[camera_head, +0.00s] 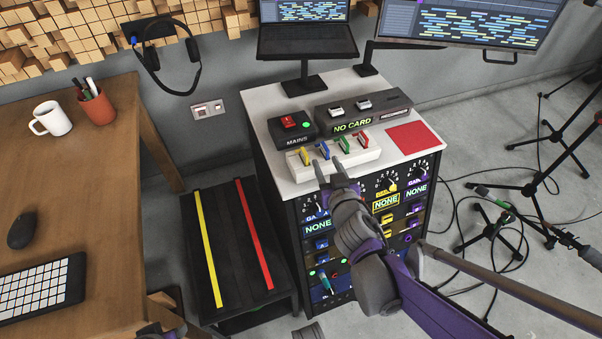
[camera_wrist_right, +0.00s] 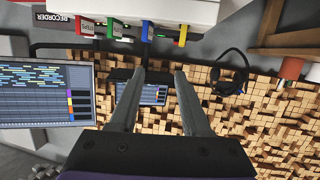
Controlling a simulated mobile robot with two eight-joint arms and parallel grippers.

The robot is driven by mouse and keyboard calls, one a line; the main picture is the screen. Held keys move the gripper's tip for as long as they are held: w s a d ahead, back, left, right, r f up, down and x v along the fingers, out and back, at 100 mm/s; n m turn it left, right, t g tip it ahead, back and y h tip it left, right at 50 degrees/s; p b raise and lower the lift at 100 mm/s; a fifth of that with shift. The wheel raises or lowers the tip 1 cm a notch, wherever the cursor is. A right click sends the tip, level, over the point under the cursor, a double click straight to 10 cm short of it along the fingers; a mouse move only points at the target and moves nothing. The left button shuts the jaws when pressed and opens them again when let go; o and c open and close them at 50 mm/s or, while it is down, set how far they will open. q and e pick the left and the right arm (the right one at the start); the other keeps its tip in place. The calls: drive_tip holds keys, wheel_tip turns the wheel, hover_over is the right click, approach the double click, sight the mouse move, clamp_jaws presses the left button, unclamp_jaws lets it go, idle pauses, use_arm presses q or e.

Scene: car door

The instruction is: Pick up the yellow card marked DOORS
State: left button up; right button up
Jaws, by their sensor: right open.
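The yellow card (camera_head: 305,156) stands upright at the left end of a row in a white card holder (camera_head: 345,156), with blue, green and red cards beside it. Its lettering is too small to read. My right gripper (camera_head: 329,166) is open and empty, just in front of the holder, a little right of the yellow card and apart from it. In the right wrist view, which is upside down, the yellow card (camera_wrist_right: 183,35) is the rightmost card at the top, beyond the open fingers (camera_wrist_right: 153,75). My left gripper is not clearly seen.
The holder stands on a white-topped rack (camera_head: 268,112) with a MAINS switch box (camera_head: 291,128), a NO CARD reader (camera_head: 365,112) and a red pad (camera_head: 414,138). A laptop (camera_head: 307,40) stands behind. A wooden desk (camera_head: 95,160) is at left, microphone stands at right.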

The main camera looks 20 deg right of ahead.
sight(307, 160)
drive_tip(key=w+f+b, duration=0.1)
drive_tip(key=w+a+f+n+t+y, duration=0.1)
drive_tip(key=f, duration=0.1)
drive_tip(key=w+f+y+b, duration=0.1)
drive_tip(key=f, duration=0.1)
drive_tip(key=shift+a+b, duration=0.3)
drive_tip(key=shift+n+y, duration=0.3)
drive_tip(key=w, duration=0.4)
drive_tip(key=shift+w+f, duration=0.2)
drive_tip(key=shift+f, duration=0.1)
drive_tip(key=shift+w+d+f+b, duration=0.1)
drive_tip(key=shift+w+f+b, duration=0.15)
drive_tip(key=shift+w, duration=0.75)
drive_tip(key=shift+w+d+f+b, duration=0.15)
drive_tip(key=shift+w+b, duration=0.15)
drive_tip(key=shift+w, duration=0.75)
drive_tip(key=shift+w+f+b, duration=0.2)
drive_tip(key=shift+w+b, duration=0.1)
drive_tip(key=shift+w, duration=0.7)
use_arm(q)
wheel_tip(307, 160, down, 7)
drive_tip(key=shift+w, duration=0.3)
use_arm(e)
drive_tip(key=shift+s, duration=0.1)
clamp_jaws()
